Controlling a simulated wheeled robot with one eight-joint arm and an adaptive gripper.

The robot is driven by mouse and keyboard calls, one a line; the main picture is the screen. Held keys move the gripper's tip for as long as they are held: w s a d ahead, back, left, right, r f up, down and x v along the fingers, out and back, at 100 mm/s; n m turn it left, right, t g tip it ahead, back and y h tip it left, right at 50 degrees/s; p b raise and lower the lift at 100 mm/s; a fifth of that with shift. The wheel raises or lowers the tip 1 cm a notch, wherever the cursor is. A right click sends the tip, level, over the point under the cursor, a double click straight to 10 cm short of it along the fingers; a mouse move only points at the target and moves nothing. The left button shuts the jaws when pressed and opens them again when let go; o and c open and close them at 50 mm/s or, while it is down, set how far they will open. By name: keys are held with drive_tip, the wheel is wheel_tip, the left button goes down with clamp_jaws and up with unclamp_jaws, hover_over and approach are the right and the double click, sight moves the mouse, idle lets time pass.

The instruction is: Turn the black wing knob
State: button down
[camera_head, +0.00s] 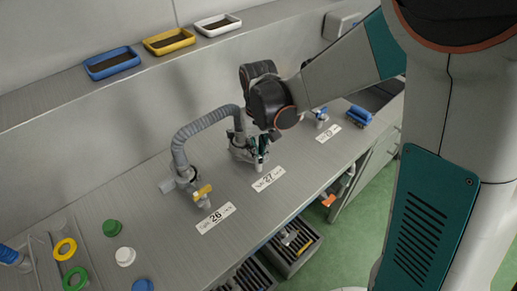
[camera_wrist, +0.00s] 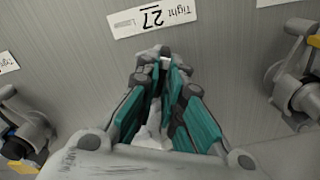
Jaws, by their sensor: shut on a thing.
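My gripper (camera_head: 257,155) is at the middle valve (camera_head: 243,153), behind the label numbered 27 (camera_head: 268,178). Its fingers are closed on this valve's knob, and they hide nearly all of the black wing knob. In the wrist view my gripper (camera_wrist: 162,68) points at the valve, with the teal-sided fingers close together on both sides of it. The label with 27 (camera_wrist: 152,18) lies just beyond the fingertips. The knob's turn angle cannot be seen.
A valve with a yellow wing knob (camera_head: 202,191) stands to the left, by label 26. One with a blue knob (camera_head: 320,112) stands to the right. A grey corrugated hose (camera_head: 190,130) arches close to my gripper. Coloured caps lie at the bench's near left.

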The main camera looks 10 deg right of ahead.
drive_tip(key=m, duration=1.2)
drive_tip(key=shift+m, duration=0.3)
idle(0.4)
drive_tip(key=c, duration=1.7)
unclamp_jaws()
wheel_tip(320, 180, up, 12)
